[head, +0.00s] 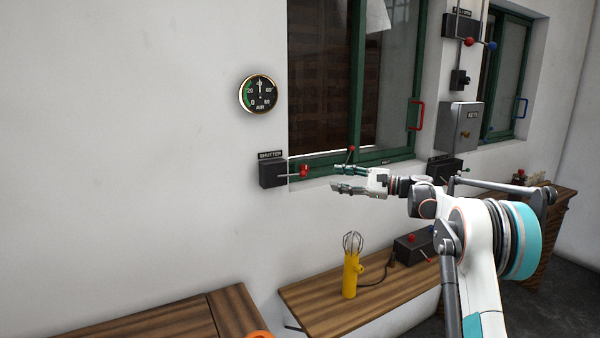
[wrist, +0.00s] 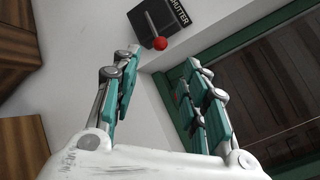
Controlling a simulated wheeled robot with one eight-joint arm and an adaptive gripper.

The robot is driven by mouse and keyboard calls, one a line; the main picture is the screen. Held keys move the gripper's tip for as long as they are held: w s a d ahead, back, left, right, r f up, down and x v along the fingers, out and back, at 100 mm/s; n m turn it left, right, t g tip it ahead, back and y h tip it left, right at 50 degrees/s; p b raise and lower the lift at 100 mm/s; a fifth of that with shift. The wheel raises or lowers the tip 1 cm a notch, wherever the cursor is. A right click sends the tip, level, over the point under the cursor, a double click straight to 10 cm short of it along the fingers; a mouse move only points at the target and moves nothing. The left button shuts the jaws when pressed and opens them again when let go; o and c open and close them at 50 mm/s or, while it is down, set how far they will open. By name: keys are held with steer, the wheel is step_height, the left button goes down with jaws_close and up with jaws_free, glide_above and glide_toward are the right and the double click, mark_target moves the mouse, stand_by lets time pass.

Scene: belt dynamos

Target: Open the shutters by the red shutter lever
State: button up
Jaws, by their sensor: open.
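The red shutter lever (head: 304,171) has a red knob on a thin rod. It sticks out to the right from a dark box (head: 271,174) labelled SHUTTER on the wall, left of the green window. The knob also shows in the wrist view (wrist: 160,43), above and between the fingers. My gripper (head: 338,179) is open and empty, a short way right of the knob in the head view and not touching it. Its two teal-padded fingers stand apart in the wrist view (wrist: 160,82). Dark brown slats (head: 318,75) show behind the window glass.
A wooden shelf (head: 325,312) below holds a yellow caged lamp (head: 351,270) and a dark box with a red knob (head: 412,247). A round gauge (head: 258,94) hangs above the lever. A grey key box (head: 460,127) is at right. The wall left of the lever is clear.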

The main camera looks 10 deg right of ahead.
mark_target(302, 173)
steer(key=b+x, duration=0.2)
steer(key=x, duration=1.1)
steer(key=shift+w+a, duration=0.15)
steer(key=shift+a, duration=0.2)
steer(key=shift+r, duration=0.15)
jaws_close()
